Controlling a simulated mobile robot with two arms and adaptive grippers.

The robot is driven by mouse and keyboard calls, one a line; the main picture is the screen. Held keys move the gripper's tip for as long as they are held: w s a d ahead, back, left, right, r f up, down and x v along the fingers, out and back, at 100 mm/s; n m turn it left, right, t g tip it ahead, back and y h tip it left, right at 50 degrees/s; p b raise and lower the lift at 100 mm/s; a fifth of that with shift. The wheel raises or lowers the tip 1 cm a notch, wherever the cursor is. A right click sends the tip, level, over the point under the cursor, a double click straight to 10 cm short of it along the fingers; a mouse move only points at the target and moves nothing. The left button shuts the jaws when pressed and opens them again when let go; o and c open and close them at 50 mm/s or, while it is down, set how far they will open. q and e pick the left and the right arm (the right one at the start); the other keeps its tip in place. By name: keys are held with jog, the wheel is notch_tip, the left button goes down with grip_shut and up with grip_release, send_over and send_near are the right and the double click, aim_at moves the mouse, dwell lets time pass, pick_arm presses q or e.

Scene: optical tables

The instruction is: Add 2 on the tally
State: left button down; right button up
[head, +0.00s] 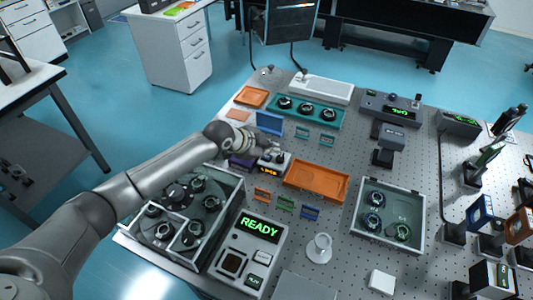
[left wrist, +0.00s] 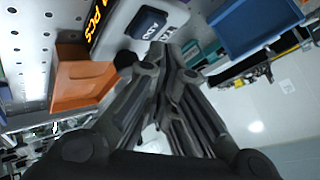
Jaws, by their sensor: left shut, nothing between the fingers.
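The tally (head: 279,161) is a small pale box with an orange lit display, standing on the perforated table left of the orange tray. In the left wrist view the tally's body (left wrist: 118,29) shows part of an orange readout ending in "PCS", with its digit cut off by the frame edge. Its dark ADD button (left wrist: 147,22) is beside the readout. My left gripper (head: 268,146) is shut and empty, close to the tally. In the left wrist view its fingertips (left wrist: 166,55) are just short of the ADD button; I cannot tell whether they touch the tally. My right gripper is out of view.
An orange tray (head: 316,181) lies right of the tally.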

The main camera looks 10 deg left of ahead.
aim_at(268, 158)
pick_arm(q)
jog(key=shift+r, duration=0.1)
notch_tip(268, 158, up, 5)
jog(key=p, duration=0.4)
dwell(0.3)
jog(key=shift+a, duration=0.1)
dwell(1.8)
